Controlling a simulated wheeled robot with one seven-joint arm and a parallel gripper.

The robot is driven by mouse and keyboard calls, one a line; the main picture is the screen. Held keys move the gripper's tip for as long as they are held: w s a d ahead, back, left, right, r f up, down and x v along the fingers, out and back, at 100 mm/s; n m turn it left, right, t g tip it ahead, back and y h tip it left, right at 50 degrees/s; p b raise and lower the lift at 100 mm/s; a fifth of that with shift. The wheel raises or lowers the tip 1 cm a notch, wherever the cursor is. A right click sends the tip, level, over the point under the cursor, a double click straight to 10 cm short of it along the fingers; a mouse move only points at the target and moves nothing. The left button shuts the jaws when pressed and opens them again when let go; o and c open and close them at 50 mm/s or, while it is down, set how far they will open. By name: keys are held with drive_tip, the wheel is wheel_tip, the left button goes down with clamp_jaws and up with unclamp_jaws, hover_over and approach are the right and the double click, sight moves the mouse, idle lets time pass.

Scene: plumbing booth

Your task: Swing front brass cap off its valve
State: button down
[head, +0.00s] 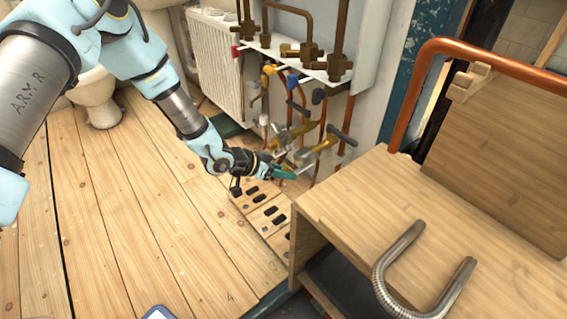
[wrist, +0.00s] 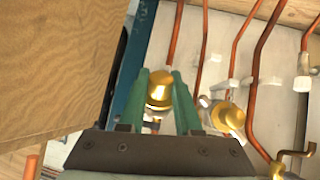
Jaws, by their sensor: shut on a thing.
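My gripper (wrist: 160,78) has green fingers, one on each side of a brass cap (wrist: 160,92) in the wrist view, and is shut on it. The cap is round and gold-coloured, with a copper pipe running up behind it. A second brass cap (wrist: 230,117) sits apart, to the right of the fingers. In the head view my gripper (head: 285,172) is low in front of the pipework, beside a brass valve (head: 325,143) with a dark handle. The held cap cannot be made out clearly there.
A wooden bench (head: 400,210) with a bent metal hose (head: 395,265) stands close on the right. Copper pipes (wrist: 202,45) and white clips rise behind the caps. A white radiator (head: 215,62) is behind my arm.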

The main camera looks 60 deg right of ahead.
drive_tip(key=shift+d+r+t+y+p, duration=0.15)
drive_tip(key=shift+r+t+y+p, duration=0.3)
drive_tip(key=shift+p, duration=0.4)
drive_tip(key=shift+f+y, duration=0.2)
drive_tip(key=shift+y, duration=0.05)
drive_tip(key=c, duration=0.6)
unclamp_jaws()
drive_tip(key=shift+d, duration=0.1)
drive_tip(key=shift+r, duration=0.1)
drive_tip(key=p+v, duration=0.2)
drive_tip(key=v, duration=0.8)
drive_tip(key=shift+w+a+p, duration=0.2)
drive_tip(key=shift+a+p, duration=0.1)
drive_tip(key=shift+r, duration=0.1)
